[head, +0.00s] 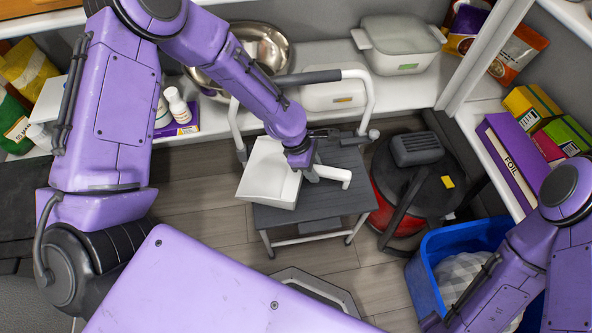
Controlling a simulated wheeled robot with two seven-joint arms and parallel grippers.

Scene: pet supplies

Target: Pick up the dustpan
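The white dustpan (268,177) is at the grey top of a small step stool (333,208), its pan to the left and its handle (334,175) pointing right. I cannot tell whether it rests flat or is slightly raised. My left gripper (309,174) reaches down from the upper left to where the handle meets the pan. The wrist hides the fingers and that part of the handle, so I cannot see whether they grip it. My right arm comes in at the lower right, and its gripper is outside the picture.
A blue bin (428,277) with a cloth and a black and red vacuum (412,185) stand right of the stool. The stool's white handrail (367,95) rises behind the dustpan. A shelf behind holds a metal bowl (262,45), white containers (402,52) and bottles (178,106).

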